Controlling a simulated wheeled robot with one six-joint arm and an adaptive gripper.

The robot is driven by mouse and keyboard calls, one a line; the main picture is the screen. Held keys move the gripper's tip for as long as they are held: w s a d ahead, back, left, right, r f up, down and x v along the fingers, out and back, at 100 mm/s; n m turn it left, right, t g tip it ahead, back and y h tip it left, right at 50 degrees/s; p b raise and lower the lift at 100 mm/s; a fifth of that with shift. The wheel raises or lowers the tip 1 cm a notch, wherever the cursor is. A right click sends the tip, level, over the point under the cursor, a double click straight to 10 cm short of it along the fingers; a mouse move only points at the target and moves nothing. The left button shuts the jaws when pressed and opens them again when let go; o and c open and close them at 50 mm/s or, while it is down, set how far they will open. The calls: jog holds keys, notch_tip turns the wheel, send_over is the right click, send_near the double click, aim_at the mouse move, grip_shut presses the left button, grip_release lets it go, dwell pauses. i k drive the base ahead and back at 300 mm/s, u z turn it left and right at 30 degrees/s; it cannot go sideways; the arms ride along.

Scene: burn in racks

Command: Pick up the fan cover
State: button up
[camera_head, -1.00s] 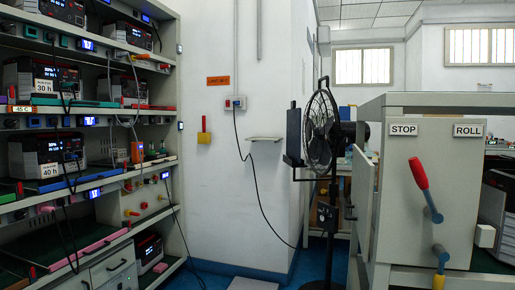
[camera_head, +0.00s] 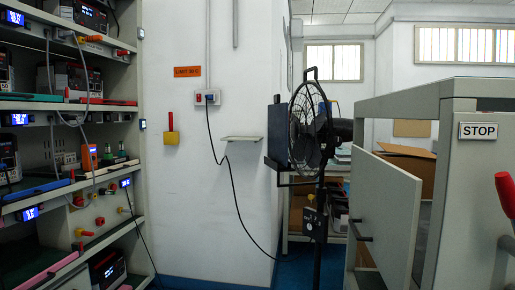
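A black stand fan (camera_head: 308,125) stands right of the middle, seen nearly edge-on, with a round wire guard on its head. A flat dark panel (camera_head: 275,132) stands upright at the fan's left side, above a black bracket. I cannot tell which of these parts is the fan cover. My gripper is not in view.
Equipment racks (camera_head: 140,185) line the left side. A grey cabinet (camera_head: 478,185) with a STOP label and red handle stands close on the right, its light panel (camera_head: 385,215) near the fan. A cable hangs along the white wall (camera_head: 180,110). Blue floor shows around the fan's pole.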

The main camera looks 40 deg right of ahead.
aim_at(278, 113)
jog(key=z, duration=0.25)
jog(key=i, duration=0.75)
jog(key=z, duration=1.1)
jog(key=i, duration=0.55)
jog(key=z, duration=0.55)
